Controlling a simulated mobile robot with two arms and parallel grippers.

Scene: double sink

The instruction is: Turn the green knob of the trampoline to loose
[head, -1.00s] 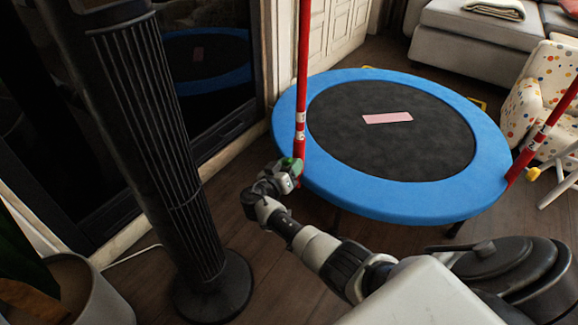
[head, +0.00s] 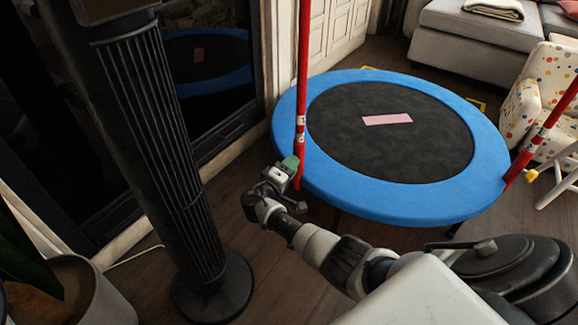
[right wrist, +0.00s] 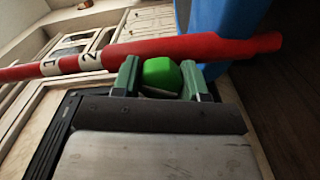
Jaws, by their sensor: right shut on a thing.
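The trampoline (head: 440,202) stands on the floor, with a blue padded rim, a black mat and red posts. The left red post (head: 303,75) has pale number labels; "2" and another mark show on it in the right wrist view (right wrist: 190,50). The green knob (right wrist: 160,74) is beside this post. My right gripper (head: 285,169) is at the lower part of the post. It is shut on the green knob, with one green finger on each side of it. In the head view the gripper hides the knob. My left gripper is not in view.
A black tower fan (head: 165,160) stands left of my right arm, near the dark glass door. A plant pot (head: 100,295) is at lower left. A spotted chair (head: 530,105) and grey sofa (head: 480,30) are behind at right.

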